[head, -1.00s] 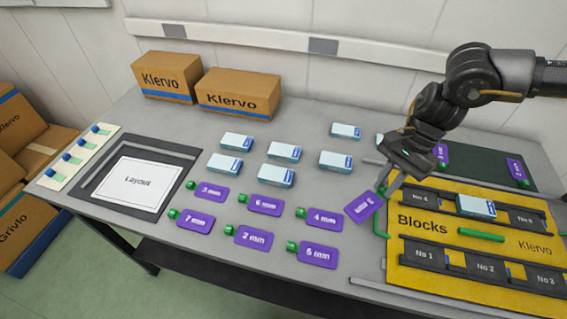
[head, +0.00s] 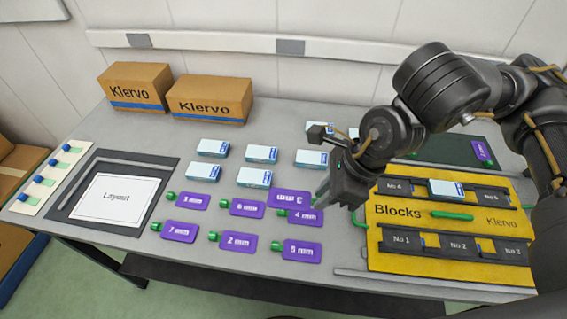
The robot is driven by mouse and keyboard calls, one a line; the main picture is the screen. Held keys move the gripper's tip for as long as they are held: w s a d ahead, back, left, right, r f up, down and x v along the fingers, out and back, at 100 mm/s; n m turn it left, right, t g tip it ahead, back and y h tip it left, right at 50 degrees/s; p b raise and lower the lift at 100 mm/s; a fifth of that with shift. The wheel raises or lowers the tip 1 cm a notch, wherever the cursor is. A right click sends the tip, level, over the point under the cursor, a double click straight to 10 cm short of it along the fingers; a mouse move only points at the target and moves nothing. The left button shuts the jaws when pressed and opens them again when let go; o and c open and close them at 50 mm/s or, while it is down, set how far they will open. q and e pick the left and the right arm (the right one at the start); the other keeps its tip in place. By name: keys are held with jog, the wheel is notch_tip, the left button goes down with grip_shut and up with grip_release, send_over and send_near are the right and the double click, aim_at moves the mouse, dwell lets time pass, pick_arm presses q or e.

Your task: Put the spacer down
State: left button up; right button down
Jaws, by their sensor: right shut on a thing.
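My right gripper (head: 324,190) is shut on a purple spacer (head: 291,197) by its right-hand end. The spacer's lettering is upside down and seems to read 3 mm. It is just behind the 4 mm spacer (head: 305,217) and right of the 6 mm spacer (head: 248,208). I cannot tell whether it touches the table or the 4 mm spacer. My wrist hides part of the grip. My left gripper is not in view.
Other purple spacers with green ends, such as the 5 mm one (head: 303,251), lie in front. Several white-blue boxes (head: 254,177) stand behind. The yellow Blocks board (head: 460,257) is at right, the Layout sheet (head: 117,198) at left.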

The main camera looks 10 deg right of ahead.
jog(key=w+d+f, duration=0.2)
jog(key=w+f, duration=0.1)
jog(key=w, duration=0.1)
jog(key=w+d+f+p, duration=0.1)
jog(key=w+d+f, duration=0.1)
jog(key=w+f, duration=0.1)
jog(key=w+d+f+p, duration=0.1)
jog(key=w+d+f, duration=0.1)
jog(key=w+f, duration=0.1)
jog(key=shift+w+d, duration=0.25)
jog(key=shift+w, duration=0.55)
jog(key=shift+w+d+f, duration=0.1)
jog(key=shift+w+f, duration=0.1)
jog(key=shift+f, duration=0.15)
notch_tip(320, 180, down, 3)
jog(key=shift+w+d+p, duration=0.1)
jog(key=shift+p, duration=0.75)
jog(key=shift+f, duration=0.2)
